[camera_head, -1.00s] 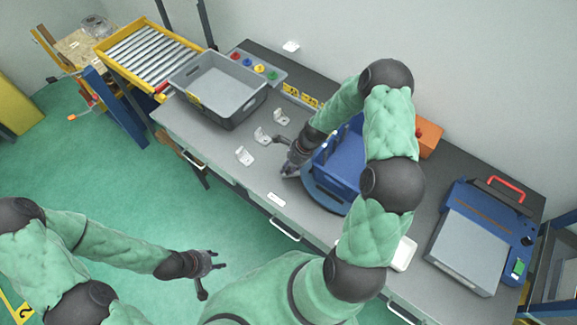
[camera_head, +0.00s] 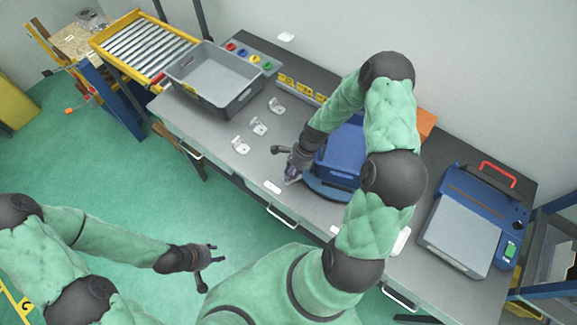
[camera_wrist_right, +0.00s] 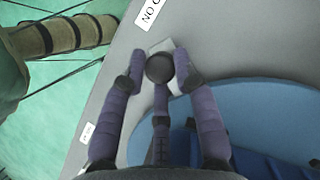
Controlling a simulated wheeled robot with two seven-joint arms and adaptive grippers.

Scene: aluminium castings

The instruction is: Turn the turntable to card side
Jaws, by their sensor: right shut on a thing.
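The turntable (camera_head: 322,189) is a round blue disc on the grey bench, with a blue box-like fixture (camera_head: 340,156) on top. My right arm hides much of both. The disc also shows in the right wrist view (camera_wrist_right: 255,108). My right gripper (camera_head: 291,179) is at the disc's left front edge. A white label (camera_wrist_right: 148,14) reading "NO C…" is partly cut off. My left gripper (camera_head: 214,254) is open and empty over the floor.
White brackets (camera_head: 241,145) stand left of the turntable. A grey crate (camera_head: 212,85) and coloured buttons (camera_head: 248,60) are further back. A blue machine with a grey lid (camera_head: 465,232) is at right. An orange block (camera_head: 427,124) is behind my right arm.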

